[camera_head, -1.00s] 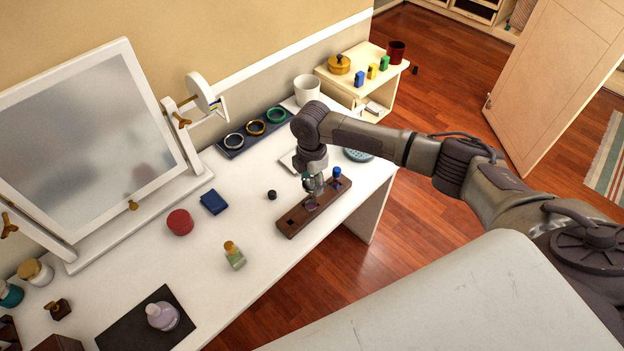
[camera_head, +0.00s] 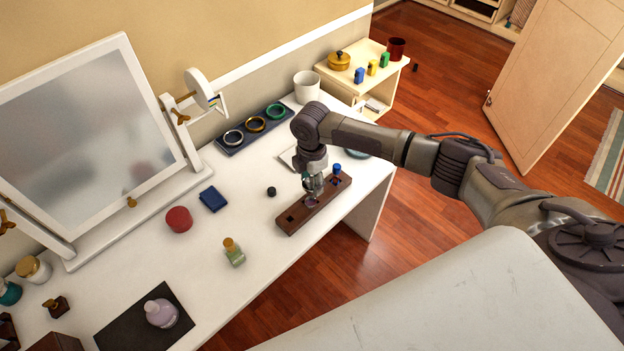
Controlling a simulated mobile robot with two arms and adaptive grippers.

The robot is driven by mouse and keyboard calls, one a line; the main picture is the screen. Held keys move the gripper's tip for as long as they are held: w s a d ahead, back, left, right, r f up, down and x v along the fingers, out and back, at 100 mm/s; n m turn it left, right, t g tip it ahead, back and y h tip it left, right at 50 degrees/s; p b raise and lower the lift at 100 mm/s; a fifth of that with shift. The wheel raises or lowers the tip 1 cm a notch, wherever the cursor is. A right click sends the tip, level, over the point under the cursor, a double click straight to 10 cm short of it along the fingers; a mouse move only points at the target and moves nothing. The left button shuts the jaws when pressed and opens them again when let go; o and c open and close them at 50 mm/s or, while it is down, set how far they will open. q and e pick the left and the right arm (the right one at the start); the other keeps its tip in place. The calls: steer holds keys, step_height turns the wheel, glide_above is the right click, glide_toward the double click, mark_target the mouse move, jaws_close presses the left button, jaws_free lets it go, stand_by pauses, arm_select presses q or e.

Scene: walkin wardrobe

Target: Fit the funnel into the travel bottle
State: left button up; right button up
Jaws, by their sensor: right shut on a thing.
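The dark wooden rack (camera_head: 291,224) lies on the white table near its right front edge, with square slots along its top. My right gripper (camera_head: 313,192) points straight down over the rack's middle slot. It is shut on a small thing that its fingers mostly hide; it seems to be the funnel. A small purplish, see-through thing (camera_head: 311,203) shows at the middle slot just under the fingers, perhaps the travel bottle; I cannot tell whether the two touch. A blue-capped piece (camera_head: 337,168) is at the rack's far end. My left gripper is out of view.
A black cap (camera_head: 271,191), a blue box (camera_head: 212,199), a red round box (camera_head: 179,219) and a green bottle (camera_head: 233,253) stand left of the rack. A ring tray (camera_head: 237,147) and white cup (camera_head: 306,86) are behind. A mirror (camera_head: 95,150) stands left.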

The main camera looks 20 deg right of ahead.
mark_target(312, 183)
steer(key=shift+f, duration=0.5)
steer(key=o, duration=1)
steer(key=shift+r, duration=0.1)
step_height(312, 183, up, 12)
steer(key=shift+f, duration=0.1)
